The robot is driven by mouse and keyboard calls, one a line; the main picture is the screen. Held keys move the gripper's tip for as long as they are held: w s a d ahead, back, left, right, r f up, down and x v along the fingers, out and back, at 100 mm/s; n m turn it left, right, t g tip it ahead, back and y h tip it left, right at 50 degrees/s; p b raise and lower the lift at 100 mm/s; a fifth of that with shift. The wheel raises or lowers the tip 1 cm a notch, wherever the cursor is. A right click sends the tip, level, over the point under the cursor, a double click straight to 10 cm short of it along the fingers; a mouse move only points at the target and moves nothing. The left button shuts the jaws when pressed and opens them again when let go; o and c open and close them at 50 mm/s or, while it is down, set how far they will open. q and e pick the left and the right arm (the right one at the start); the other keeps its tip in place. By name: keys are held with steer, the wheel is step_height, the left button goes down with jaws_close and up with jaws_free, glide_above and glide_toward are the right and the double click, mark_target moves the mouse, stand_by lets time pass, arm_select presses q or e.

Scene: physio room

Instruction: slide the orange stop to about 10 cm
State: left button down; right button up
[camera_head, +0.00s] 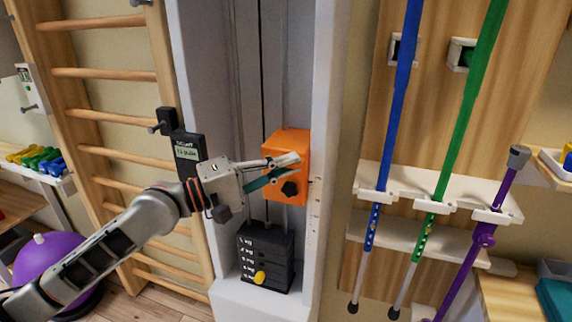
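The orange stop (287,148) is a block on the vertical rods of a grey-white column machine, above the black weight stack (265,262). A black knob (290,188) sticks out of its front face. My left gripper (289,163) reaches in from the left, its fingers in front of the stop and just above the knob. Its fingertips come together with nothing visible between them, so it looks shut. Whether the tips touch the stop I cannot tell. A small dark display (187,152) stands left of the stop; its reading is too small to read. My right gripper is out of view.
The column's side walls (332,120) flank the stop closely. Wooden wall bars (105,73) stand at the left, with a purple ball (50,258) below. Blue (399,90), green (470,100) and purple (500,195) poles stand in a rack at the right. A yellow pin (260,277) sits low in the stack.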

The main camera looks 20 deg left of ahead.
arm_select(q)
step_height(320, 180, down, 10)
steer(key=b, duration=0.5)
steer(key=shift+r, duration=0.15)
steer(key=c, duration=2.2)
jaws_free()
steer(key=shift+b, duration=0.3)
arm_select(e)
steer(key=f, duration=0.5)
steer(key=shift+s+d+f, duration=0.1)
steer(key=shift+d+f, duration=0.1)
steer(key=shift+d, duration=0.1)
arm_select(q)
steer(key=shift+v, duration=6.05)
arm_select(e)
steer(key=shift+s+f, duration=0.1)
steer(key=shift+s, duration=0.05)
